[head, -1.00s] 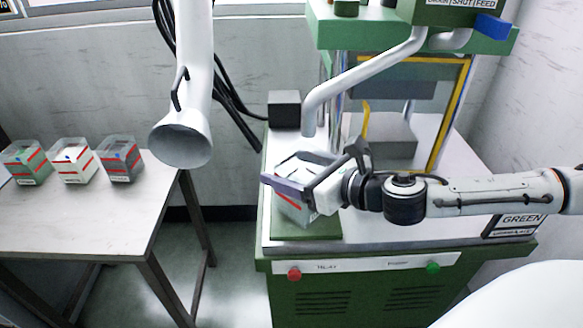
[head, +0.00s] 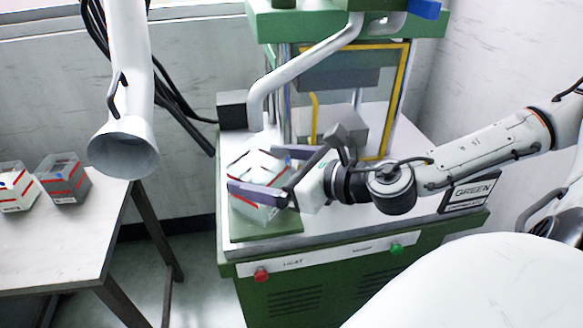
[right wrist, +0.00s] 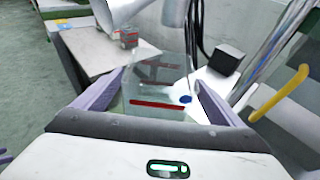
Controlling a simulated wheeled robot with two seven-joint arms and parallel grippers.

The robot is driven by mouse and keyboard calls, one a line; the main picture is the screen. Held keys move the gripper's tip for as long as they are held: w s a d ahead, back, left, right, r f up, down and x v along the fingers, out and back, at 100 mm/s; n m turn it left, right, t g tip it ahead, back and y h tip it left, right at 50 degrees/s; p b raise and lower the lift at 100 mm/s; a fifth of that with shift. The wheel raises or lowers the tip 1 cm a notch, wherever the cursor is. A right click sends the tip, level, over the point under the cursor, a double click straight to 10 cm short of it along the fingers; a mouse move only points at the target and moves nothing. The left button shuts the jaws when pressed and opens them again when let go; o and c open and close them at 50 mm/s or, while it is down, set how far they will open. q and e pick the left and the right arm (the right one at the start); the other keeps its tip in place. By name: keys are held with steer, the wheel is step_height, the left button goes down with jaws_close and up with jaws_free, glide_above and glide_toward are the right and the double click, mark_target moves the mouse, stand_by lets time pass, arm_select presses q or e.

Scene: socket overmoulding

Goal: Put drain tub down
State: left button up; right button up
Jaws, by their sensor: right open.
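The drain tub (head: 258,172) is a clear box with red stripes and pale contents. It stands on a green pad (head: 262,228) at the left front of the machine's worktop. My right gripper (head: 268,172) is open, with one purple-grey finger on each side of the tub. In the right wrist view the tub (right wrist: 157,88) sits between the spread fingers, showing a red stripe and a blue spot. Whether either finger touches it I cannot tell. My left gripper is not in view.
Two similar tubs, one white (head: 15,188) and one grey (head: 64,180), stand on the side table (head: 65,235) at left. A white duct (head: 125,110) hangs between table and machine. A pipe (head: 300,62) and yellow-edged guard (head: 397,100) rise behind the tub.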

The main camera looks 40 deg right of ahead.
mark_target(277, 169)
steer(key=p+v, duration=0.2)
steer(key=v, duration=0.1)
steer(key=p+v, duration=0.2)
steer(key=shift+s+d+r, duration=0.1)
steer(key=shift+s+r, duration=0.2)
steer(key=shift+r, duration=0.05)
steer(key=shift+s+d+p, duration=0.1)
steer(key=shift+s+p, duration=0.3)
steer(key=shift+p, duration=0.05)
steer(key=shift+s+f, duration=0.1)
steer(key=shift+s, duration=0.05)
